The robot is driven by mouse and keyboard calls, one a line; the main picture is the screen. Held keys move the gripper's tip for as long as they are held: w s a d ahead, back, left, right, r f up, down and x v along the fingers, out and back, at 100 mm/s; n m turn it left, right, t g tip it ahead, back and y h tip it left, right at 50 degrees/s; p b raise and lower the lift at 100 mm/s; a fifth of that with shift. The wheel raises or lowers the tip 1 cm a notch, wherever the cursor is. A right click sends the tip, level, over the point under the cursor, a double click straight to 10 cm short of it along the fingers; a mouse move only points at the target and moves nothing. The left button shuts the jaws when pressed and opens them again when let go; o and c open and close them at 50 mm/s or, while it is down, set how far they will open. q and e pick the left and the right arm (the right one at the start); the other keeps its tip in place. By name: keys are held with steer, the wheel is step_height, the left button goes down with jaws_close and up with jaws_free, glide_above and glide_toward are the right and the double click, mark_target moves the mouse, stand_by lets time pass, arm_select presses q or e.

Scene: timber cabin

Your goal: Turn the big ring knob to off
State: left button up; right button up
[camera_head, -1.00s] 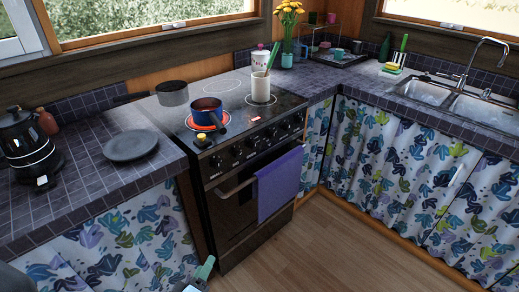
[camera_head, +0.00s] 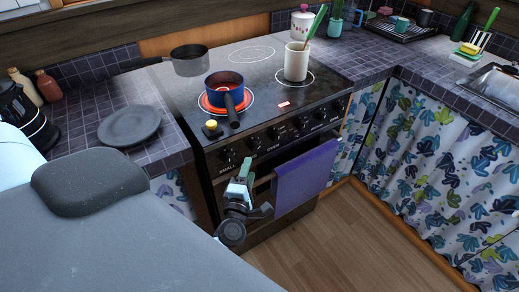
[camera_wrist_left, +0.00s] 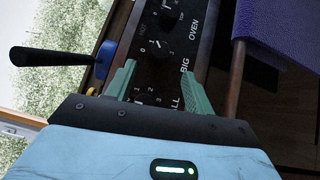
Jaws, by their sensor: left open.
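The black stove (camera_head: 265,125) has a row of dark knobs along its front panel. The big ring knob (camera_wrist_left: 155,56) shows in the left wrist view beside the word "BIG", with a white pointer line; its exact setting is hard to read. My left gripper (camera_head: 241,180) is in front of the panel in the head view. In the left wrist view its green fingers (camera_wrist_left: 160,86) are open and apart, with the knob just beyond them; I cannot tell if they touch it. My right gripper is not in view.
A blue pot (camera_head: 226,84) stands on a glowing red ring (camera_head: 205,108). A grey pan (camera_head: 190,64) and a utensil pot (camera_head: 297,62) stand behind. A purple towel (camera_head: 305,174) hangs on the oven rail, right of my gripper. A grey plate (camera_head: 129,127) lies on the left counter.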

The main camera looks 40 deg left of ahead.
mark_target(255, 150)
arm_select(q)
steer(key=shift+x, duration=3.9)
